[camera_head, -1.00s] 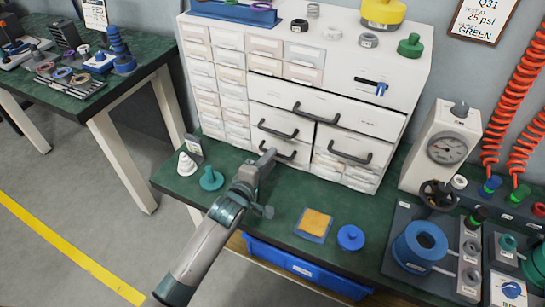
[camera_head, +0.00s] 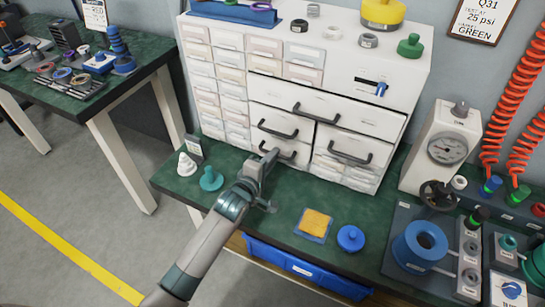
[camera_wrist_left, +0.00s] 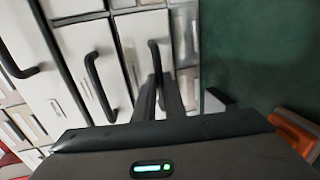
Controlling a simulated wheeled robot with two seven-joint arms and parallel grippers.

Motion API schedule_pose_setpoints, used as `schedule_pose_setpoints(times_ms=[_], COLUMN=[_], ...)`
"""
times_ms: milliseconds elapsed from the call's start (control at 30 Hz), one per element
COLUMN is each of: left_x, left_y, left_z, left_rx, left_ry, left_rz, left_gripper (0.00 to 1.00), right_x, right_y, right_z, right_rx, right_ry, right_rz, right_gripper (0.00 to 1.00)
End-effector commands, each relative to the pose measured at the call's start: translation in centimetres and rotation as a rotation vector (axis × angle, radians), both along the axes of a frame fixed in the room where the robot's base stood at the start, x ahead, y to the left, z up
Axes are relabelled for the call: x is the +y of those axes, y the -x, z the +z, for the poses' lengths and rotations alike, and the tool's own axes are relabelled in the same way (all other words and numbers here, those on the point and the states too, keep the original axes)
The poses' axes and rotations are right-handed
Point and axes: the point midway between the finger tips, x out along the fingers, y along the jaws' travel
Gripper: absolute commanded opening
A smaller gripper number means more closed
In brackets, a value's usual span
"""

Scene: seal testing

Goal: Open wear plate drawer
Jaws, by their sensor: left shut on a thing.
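The white drawer cabinet (camera_head: 345,85) stands at the back of the green bench. Its lower part has several drawers with dark bar handles; I cannot read their labels. My left gripper (camera_head: 271,157) is at the small lower middle drawer (camera_head: 296,148), below another drawer (camera_head: 272,118). In the left wrist view, the fingers (camera_wrist_left: 167,98) are shut on the end of that drawer's dark handle (camera_wrist_left: 155,58). The fingers hide part of the handle. The drawer front looks about flush with its neighbours. My right gripper is not in view.
A teal knob part (camera_head: 211,179) and a white stepped part (camera_head: 187,164) stand left of my arm. An orange pad (camera_head: 314,222) and blue disc (camera_head: 350,238) lie to the right. A gauge stand (camera_head: 442,150) is further right. Bench before the drawers is mostly clear.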

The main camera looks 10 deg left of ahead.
Motion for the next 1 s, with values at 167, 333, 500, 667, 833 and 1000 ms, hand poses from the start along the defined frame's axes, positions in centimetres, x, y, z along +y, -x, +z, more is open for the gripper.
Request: schedule_pose_setpoints(times_ms=[167, 333, 500, 667, 833, 1000], left_x=[0.2, 0.5, 1.0, 1.6, 2.4, 3.3], left_y=[0.6, 1.7, 3.5, 5.6, 8.2, 11.2], left_z=[0.0, 0.0, 0.2, 0.2, 0.2, 0.3], left_rx=[0.003, 0.005, 0.005, 0.006, 0.007, 0.007], left_ry=[-0.001, -0.001, 0.000, 0.000, -0.001, -0.001], left_rz=[0.001, 0.001, 0.001, 0.001, 0.001, 0.002], left_gripper=[0.00, 0.00, 0.00, 0.00, 0.00, 0.00], right_x=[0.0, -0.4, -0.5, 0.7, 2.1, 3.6], right_y=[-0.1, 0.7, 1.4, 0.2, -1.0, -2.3], right_z=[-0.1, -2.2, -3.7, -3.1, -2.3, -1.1], right_rx=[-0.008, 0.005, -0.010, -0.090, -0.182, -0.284], right_ry=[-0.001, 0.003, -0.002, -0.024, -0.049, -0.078], right_rz=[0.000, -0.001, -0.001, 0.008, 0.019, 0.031], right_gripper=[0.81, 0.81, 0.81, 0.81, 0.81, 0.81])
